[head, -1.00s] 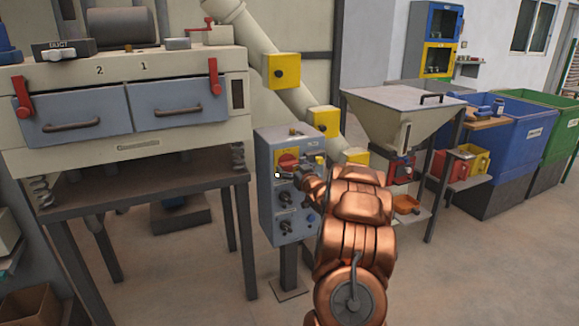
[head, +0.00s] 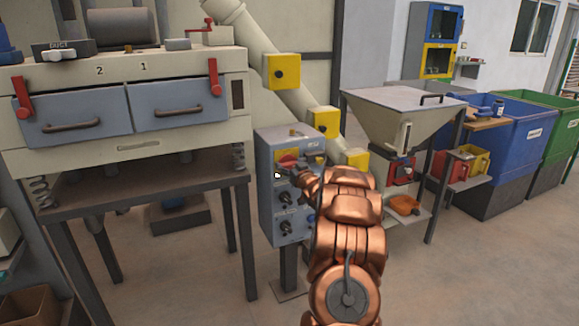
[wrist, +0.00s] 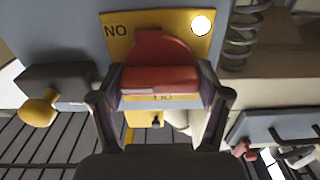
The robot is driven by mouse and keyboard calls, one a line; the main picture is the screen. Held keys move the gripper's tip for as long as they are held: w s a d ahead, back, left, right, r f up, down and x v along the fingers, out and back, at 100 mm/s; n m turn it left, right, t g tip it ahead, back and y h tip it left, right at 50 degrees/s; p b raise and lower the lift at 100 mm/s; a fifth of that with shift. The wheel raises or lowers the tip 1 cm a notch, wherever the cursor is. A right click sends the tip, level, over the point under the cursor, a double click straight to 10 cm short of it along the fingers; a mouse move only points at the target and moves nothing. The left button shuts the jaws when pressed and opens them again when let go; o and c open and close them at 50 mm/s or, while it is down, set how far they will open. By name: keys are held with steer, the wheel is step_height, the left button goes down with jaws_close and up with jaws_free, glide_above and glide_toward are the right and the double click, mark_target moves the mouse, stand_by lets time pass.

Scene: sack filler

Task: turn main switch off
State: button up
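The main switch is a red rotary handle (wrist: 158,78) on a yellow plate (wrist: 190,22) on the front of the grey-blue control box. In the head view the red switch (head: 287,156) shows near the top of the box, partly covered by my arm. My gripper (wrist: 161,82) has its two fingers on either side of the red handle, in line with its ends. The fingertips lie very close to the handle; I cannot tell whether they press on it. In the wrist view the handle's bar lies level across the picture.
The control box (head: 265,205) also carries black knobs (head: 285,228) and a blue button below the switch. In the wrist view a yellow knob (wrist: 38,108) sits on a dark block at left. A table with a drawer machine (head: 120,75) stands left; a hopper (head: 400,120) stands right.

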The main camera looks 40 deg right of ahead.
steer(key=c, duration=0.6)
steer(key=shift+f+n+b, duration=0.1)
steer(key=shift+n+b, duration=0.2)
steer(key=shift+n, duration=0.1)
steer(key=n+b, duration=0.2)
steer(key=n, duration=0.1)
steer(key=shift+f, duration=0.1)
steer(key=n+b, duration=0.3)
steer(key=shift+n, duration=0.3)
steer(key=n+b, duration=0.5)
steer(key=n, duration=0.1)
steer(key=shift+a, duration=0.1)
steer(key=n+b, duration=0.2)
steer(key=n, duration=0.1)
steer(key=shift+b, duration=0.35)
steer(key=shift+n+b, duration=0.45)
steer(key=shift+n, duration=0.25)
